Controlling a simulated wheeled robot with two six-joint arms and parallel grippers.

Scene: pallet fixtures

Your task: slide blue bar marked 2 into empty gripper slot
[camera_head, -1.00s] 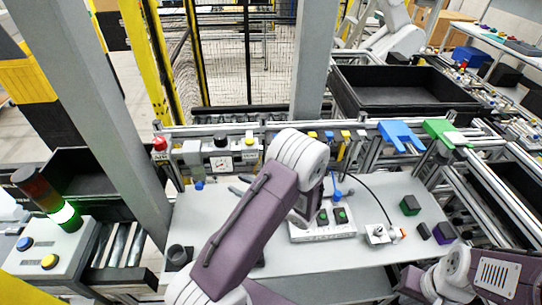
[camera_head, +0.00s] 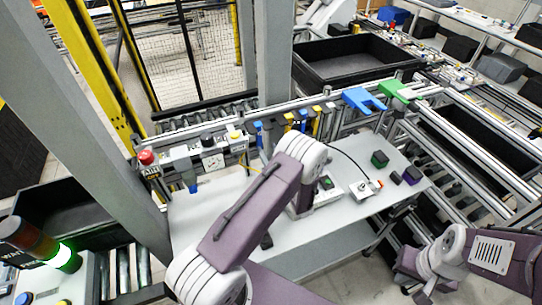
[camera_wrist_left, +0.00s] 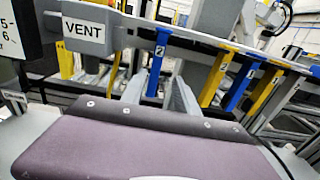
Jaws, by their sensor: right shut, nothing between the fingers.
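A blue bar marked 2 (camera_wrist_left: 158,62) hangs upright from the grey rail (camera_wrist_left: 195,42) in the left wrist view. In the head view my left gripper is hidden behind my own arm. Another blue bar (camera_wrist_left: 241,86) hangs farther right, between yellow bars. I cannot pick out the empty slot. My right gripper (camera_head: 418,277) is low at the right, away from the bars.
A box labelled VENT (camera_wrist_left: 86,32) stands close left in the wrist view. A red button (camera_head: 147,157) and a gauge box (camera_head: 212,160) sit along the rail. Blue (camera_head: 364,100) and green (camera_head: 400,92) brackets are farther right. The worktable (camera_head: 335,222) has small blocks on its right.

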